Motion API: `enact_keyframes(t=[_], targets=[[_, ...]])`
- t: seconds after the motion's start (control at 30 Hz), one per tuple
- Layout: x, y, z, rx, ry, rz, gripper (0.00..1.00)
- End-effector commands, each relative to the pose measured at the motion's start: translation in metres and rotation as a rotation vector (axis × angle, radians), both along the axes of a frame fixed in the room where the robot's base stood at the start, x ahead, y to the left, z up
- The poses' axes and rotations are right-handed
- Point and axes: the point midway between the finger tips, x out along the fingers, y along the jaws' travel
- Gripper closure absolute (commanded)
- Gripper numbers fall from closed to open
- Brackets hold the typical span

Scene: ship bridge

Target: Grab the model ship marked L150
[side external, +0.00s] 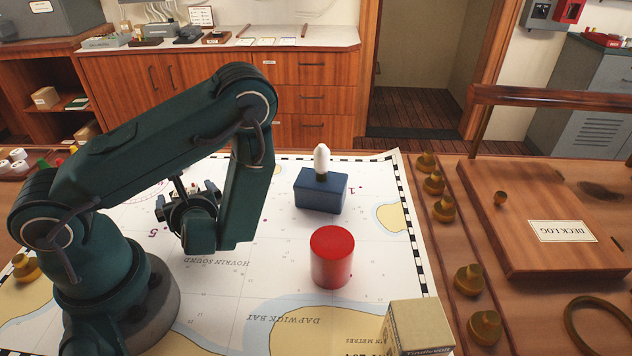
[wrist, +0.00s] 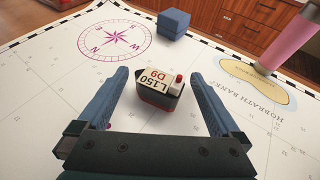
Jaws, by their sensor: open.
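The model ship marked L150 (wrist: 157,92) is a small block with a dark and red hull.
On the chart (side external: 270,240) stand a blue block (side external: 320,192) with a white-topped peg, a red cylinder (side external: 331,258) and a tan box (side external: 418,325). The wrist view shows a blue box (wrist: 173,23) and a pink post (wrist: 285,35). Brass weights (side external: 468,279) line the right.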

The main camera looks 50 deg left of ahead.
Motion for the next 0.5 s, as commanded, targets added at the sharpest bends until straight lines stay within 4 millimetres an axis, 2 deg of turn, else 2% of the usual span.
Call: enact_keyframes(t=[0.33, 0.37, 0.5], targets=[[0.0009, 0.0035, -0.0016, -0.001, -0.002, 0.000, 0.00], [0.0009, 0.0035, -0.0016, -0.001, -0.002, 0.000, 0.08], [0.0009, 0.0035, -0.0016, -0.001, -0.002, 0.000, 0.61]])
